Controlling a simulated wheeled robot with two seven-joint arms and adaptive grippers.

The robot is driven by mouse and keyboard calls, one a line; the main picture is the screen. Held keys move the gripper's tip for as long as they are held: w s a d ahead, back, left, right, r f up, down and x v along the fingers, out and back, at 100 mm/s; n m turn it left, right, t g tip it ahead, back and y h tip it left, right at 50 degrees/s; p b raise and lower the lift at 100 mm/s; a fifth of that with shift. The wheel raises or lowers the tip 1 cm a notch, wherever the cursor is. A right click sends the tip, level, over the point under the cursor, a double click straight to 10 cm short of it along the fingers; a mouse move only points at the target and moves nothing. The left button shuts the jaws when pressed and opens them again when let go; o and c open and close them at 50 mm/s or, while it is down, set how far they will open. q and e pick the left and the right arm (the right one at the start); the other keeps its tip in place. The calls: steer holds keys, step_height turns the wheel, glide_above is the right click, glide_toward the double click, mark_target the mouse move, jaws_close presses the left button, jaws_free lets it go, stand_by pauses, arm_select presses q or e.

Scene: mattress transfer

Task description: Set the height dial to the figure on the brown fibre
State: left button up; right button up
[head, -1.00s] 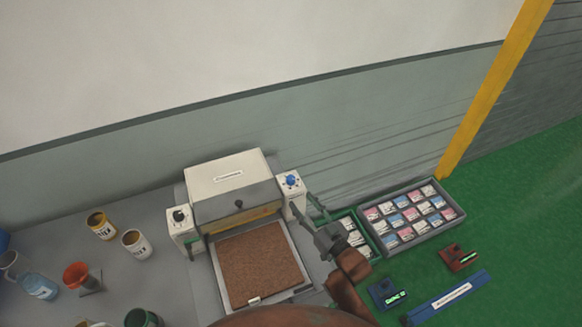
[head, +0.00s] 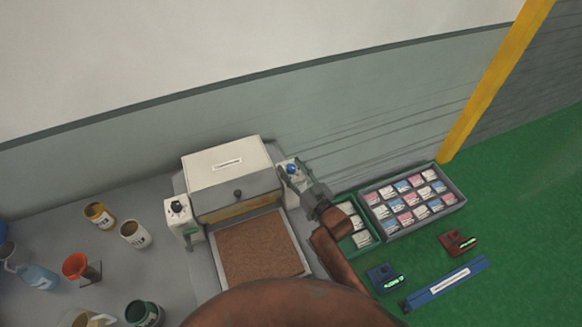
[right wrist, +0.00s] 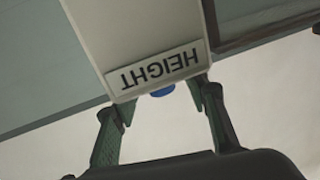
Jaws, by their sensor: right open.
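The blue knob (head: 291,169) sits on the white box at the right of the press-like machine (head: 228,166). In the right wrist view a HEIGHT label (right wrist: 160,68) shows upside down, with part of the blue knob (right wrist: 163,91) at its edge. My right gripper (head: 296,178) is open at the knob, its fingers (right wrist: 164,98) on either side; contact cannot be told. The brown fibre (head: 258,250) lies in the machine's tray; its front edge is hidden by my arm and no figure is readable. My left gripper is not in view.
A second dial with a black knob (head: 177,207) is on the machine's left. Cans and a red funnel (head: 76,266) stand at left. A grey tray of cards (head: 450,200), a green card tray (head: 361,239) and a blue bar (head: 447,284) lie right.

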steer(key=shift+w+a, duration=0.1)
steer(key=shift+w, duration=0.05)
steer(key=shift+c, duration=0.2)
jaws_close()
stand_by(0.3)
